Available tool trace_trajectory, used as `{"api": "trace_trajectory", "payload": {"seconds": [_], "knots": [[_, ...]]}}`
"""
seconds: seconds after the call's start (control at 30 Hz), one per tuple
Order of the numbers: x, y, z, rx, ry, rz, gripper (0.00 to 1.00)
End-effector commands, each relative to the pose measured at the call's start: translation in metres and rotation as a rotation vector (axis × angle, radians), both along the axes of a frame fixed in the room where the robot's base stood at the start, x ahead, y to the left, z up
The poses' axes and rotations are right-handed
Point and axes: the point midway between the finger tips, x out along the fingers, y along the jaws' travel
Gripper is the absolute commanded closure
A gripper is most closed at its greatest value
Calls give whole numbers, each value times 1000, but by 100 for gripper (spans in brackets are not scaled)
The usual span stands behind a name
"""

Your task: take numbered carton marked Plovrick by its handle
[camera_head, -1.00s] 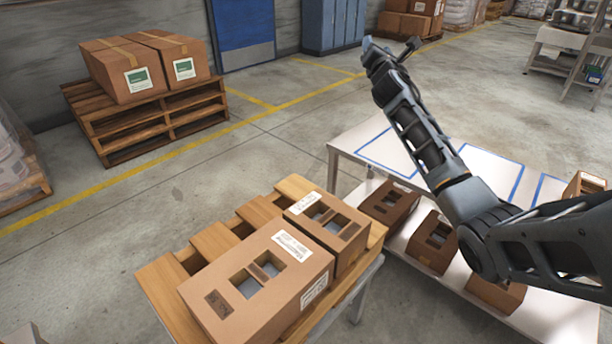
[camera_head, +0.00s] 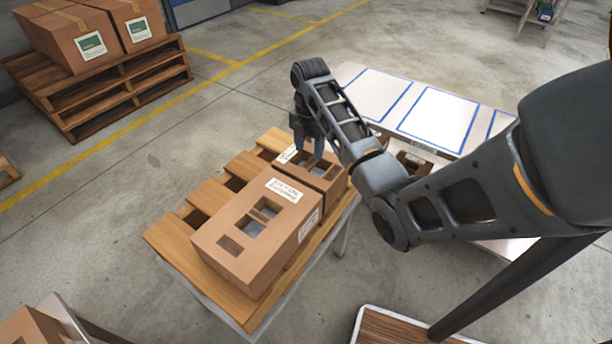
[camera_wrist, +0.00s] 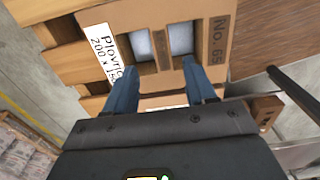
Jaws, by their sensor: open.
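The carton marked Plovrick (camera_head: 327,177) is brown cardboard and sits at the far end of a wooden slatted rack. In the wrist view its top (camera_wrist: 205,45) shows a white label reading "Plovric…", "No. 65" in dark print, and two openings with a narrow cardboard handle strip (camera_wrist: 161,45) between them. My gripper (camera_head: 308,148) is over this carton, pointing down. Its blue fingers (camera_wrist: 160,75) are open, one towards each side of the strip, with nothing held. I cannot tell how far the tips are above or into the openings. The arm hides part of the carton in the head view.
A larger labelled carton (camera_head: 250,246) stands close beside it on the rack (camera_head: 212,200). A white table with blue outlines (camera_head: 440,115) is to the right, with cartons below. A pallet (camera_head: 100,90) with two boxes stands at the upper left. Floor between is clear.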

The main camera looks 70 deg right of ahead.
Motion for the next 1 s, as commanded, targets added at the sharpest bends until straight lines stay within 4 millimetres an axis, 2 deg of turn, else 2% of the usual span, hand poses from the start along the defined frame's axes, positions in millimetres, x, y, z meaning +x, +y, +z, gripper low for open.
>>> {"api": "trace_trajectory", "payload": {"seconds": [0.53, 0.83, 1.0], "knots": [[-5, -3, -65, -4, 2, -2, 45], [-5, -3, -70, -5, 0, -2, 45], [-5, -3, -70, -5, 0, -2, 60]]}}
